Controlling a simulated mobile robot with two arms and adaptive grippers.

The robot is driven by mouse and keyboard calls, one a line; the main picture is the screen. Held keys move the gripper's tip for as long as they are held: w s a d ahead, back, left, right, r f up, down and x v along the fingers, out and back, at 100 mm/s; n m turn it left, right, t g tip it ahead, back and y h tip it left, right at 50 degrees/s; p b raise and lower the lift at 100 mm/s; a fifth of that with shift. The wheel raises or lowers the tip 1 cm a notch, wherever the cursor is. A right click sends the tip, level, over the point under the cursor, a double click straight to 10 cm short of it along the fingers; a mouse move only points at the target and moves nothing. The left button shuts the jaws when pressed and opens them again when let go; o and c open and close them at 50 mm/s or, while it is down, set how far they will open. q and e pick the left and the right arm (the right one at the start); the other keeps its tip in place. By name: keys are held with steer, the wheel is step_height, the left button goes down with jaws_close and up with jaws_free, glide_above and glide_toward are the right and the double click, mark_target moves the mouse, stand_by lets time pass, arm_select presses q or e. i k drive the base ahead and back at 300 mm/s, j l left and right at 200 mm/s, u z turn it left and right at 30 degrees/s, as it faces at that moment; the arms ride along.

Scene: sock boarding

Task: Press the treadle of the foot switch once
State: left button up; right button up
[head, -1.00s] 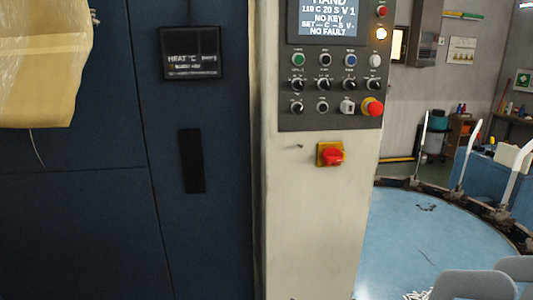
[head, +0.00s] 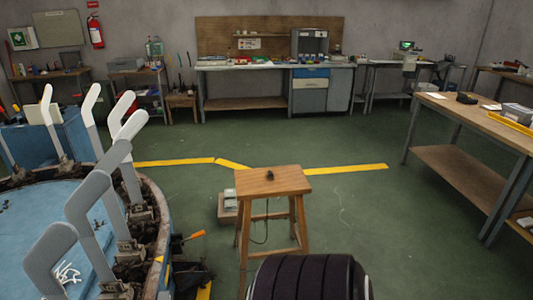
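I cannot make out the foot switch or its treadle for certain. A low dark object (head: 186,275) with yellow near it is on the floor at the right edge of the round machine, partly cut off by the picture's bottom edge; I cannot tell whether it is the foot switch. A small grey box (head: 229,200) sits low behind the stool, with a thin cable nearby; it is partly hidden by the stool's legs. Neither of my grippers is in view.
A wooden stool (head: 272,182) with a small dark item on top stands in the middle. The round blue machine (head: 60,225) with upright grey boards fills the left. A workbench (head: 480,120) stands at right. Green floor (head: 365,225) is clear between stool and workbench.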

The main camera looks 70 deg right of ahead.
mark_target(229, 202)
steer(key=z, duration=2.1)
steer(key=i+l+z, duration=0.45)
steer(key=l, duration=0.15)
steer(key=i+l+z, duration=0.9)
steer(key=i+z, duration=0.45)
steer(key=i+u, duration=0.3)
steer(key=i, duration=0.15)
steer(key=i+u, duration=0.25)
steer(key=i, duration=0.2)
steer(key=i+l+u, duration=0.1)
steer(key=i+u, duration=0.2)
steer(key=i, duration=0.15)
steer(key=i+l+u, duration=0.25)
steer(key=i, duration=0.2)
steer(key=i+j+u, duration=0.15)
steer(key=i+u, duration=0.35)
steer(key=i, duration=0.45)
steer(key=i+l+u, duration=0.25)
steer(key=i+u, duration=0.25)
steer(key=i, duration=0.45)
steer(key=i+j+u, duration=0.15)
steer(key=u, duration=0.25)
steer(key=i+u, duration=0.45)
steer(key=i+l+u, duration=0.1)
steer(key=u, duration=0.3)
steer(key=i+l+u, duration=0.2)
steer(key=i+u, duration=0.2)
steer(key=i+l+u, duration=0.2)
steer(key=u, duration=0.25)
